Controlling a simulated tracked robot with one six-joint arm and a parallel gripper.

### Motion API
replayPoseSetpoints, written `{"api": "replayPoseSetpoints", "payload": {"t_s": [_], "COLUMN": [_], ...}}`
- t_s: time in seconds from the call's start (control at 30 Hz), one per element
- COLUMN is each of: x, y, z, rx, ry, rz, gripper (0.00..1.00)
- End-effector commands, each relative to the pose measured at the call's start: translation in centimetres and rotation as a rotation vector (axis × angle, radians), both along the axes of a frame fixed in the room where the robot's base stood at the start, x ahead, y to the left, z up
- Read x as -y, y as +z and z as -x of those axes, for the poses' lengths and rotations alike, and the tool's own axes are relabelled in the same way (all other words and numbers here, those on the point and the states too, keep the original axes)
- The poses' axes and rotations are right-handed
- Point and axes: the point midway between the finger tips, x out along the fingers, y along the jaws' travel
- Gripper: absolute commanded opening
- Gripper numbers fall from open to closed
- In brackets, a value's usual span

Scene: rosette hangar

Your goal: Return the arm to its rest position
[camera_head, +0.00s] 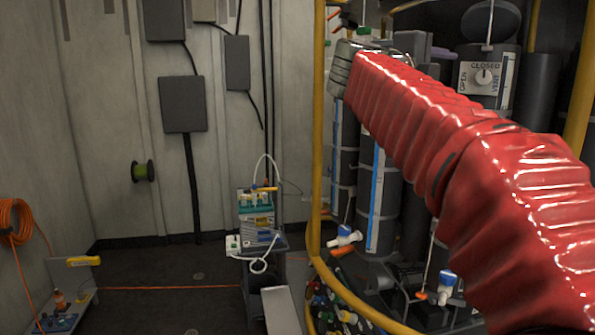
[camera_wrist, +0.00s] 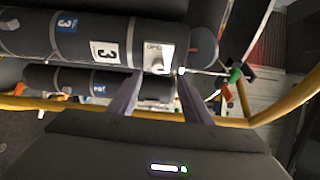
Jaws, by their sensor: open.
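My arm, in a red ribbed sleeve (camera_head: 440,130), reaches from the lower right up to the upper middle of the head view. Its grey metal wrist end (camera_head: 345,68) is raised beside the yellow tube frame (camera_head: 318,150). My gripper's fingers cannot be made out in the head view. In the wrist view my gripper (camera_wrist: 159,76) is open, with two dark fingers apart and nothing held between them. Beyond the fingers are dark cylinders (camera_wrist: 75,40) with number 3 labels and a pale panel (camera_wrist: 153,50); the distance to them is unclear.
Dark cylinders (camera_head: 378,200) stand inside the yellow frame, close to my arm. A dial panel marked open and closed (camera_head: 485,78) is behind the arm. A small equipment stand (camera_head: 270,243) is in the middle. An orange hose coil (camera_head: 14,222) hangs at left. The left floor is mostly clear.

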Motion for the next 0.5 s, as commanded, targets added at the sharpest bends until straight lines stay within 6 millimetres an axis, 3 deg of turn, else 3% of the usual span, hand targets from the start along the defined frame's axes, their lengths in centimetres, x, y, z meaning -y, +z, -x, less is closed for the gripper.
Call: {"api": "replayPoseSetpoints", "payload": {"t_s": [0.2,0.5], "x": [-2.8,-10.0], "y": [1.5,-0.3], "z": [-3.8,-8.6], "rx": [0.019,-0.071], "ry": [0.166,0.481], "rz": [0.133,0.394], "gripper": [0.45,0.45]}}
